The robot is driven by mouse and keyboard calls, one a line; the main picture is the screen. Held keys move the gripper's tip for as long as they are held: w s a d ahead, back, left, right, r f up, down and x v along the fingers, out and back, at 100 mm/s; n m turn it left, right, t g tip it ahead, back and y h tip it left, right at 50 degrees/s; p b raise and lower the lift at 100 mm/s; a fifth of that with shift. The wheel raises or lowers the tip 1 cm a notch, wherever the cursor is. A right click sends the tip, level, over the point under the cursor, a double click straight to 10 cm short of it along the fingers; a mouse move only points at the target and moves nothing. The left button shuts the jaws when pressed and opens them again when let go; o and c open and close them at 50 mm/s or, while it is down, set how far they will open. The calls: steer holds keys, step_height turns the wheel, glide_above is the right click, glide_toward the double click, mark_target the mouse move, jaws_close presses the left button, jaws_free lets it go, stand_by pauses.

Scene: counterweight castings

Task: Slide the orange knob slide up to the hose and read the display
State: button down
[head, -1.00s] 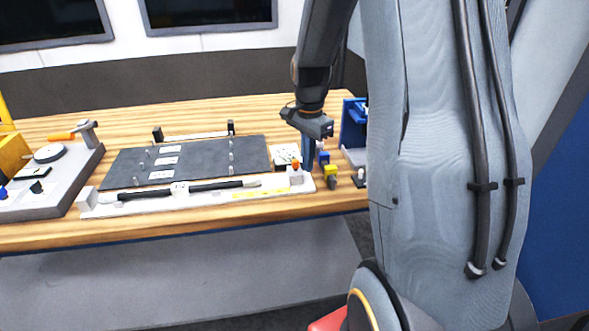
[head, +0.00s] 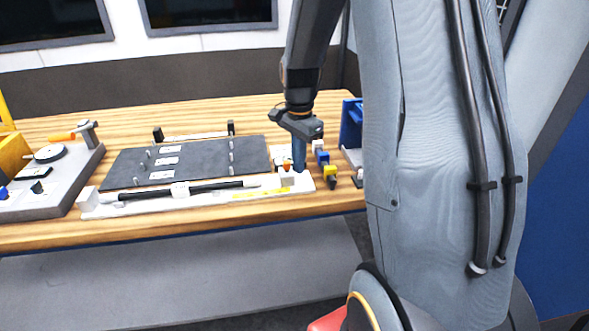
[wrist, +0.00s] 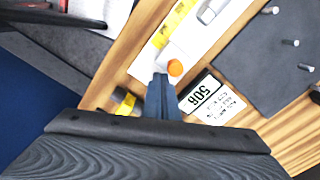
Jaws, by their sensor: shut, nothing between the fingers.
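The white slide (head: 287,179) with its orange knob (head: 287,163) stands near the right end of the white rail (head: 215,202). The black hose (head: 215,187) with pale ends lies along the rail, and its right tip is left of the slide with a gap. In the wrist view, the orange knob (wrist: 175,68) is just beyond my fingertips and the hose tip (wrist: 207,14) is farther up. My gripper (head: 299,165) is shut, empty and pointing down at the slide's right side; contact is unclear. A white panel (wrist: 204,95) seems to read 506, turned in view.
A dark board (head: 195,160) with pegs and white labels lies behind the rail. Yellow and blue blocks (head: 326,165) stand close to the right of my gripper, with a blue stand (head: 351,125) behind. A grey fixture (head: 50,185) fills the left side.

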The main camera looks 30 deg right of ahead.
mark_target(285, 162)
steer(key=shift+w+a, duration=0.25)
steer(key=shift+a, duration=0.55)
steer(key=shift+w+a, duration=0.2)
steer(key=shift+a, duration=0.55)
steer(key=shift+w+a, duration=0.1)
steer(key=shift+a, duration=0.25)
steer(key=shift+w+a, duration=0.1)
steer(key=shift+a, duration=0.2)
steer(key=shift+a+p, duration=0.3)
steer(key=shift+a, duration=0.05)
steer(key=shift+w+a+p, duration=0.3)
steer(key=shift+a, duration=0.45)
stand_by(0.9)
steer(key=shift+d+r+p, duration=0.1)
steer(key=shift+d+p, duration=0.1)
steer(key=shift+p, duration=0.1)
stand_by(0.5)
step_height(285, 162, up, 7)
steer(key=p, duration=0.5)
stand_by(0.3)
steer(key=shift+s, duration=0.1)
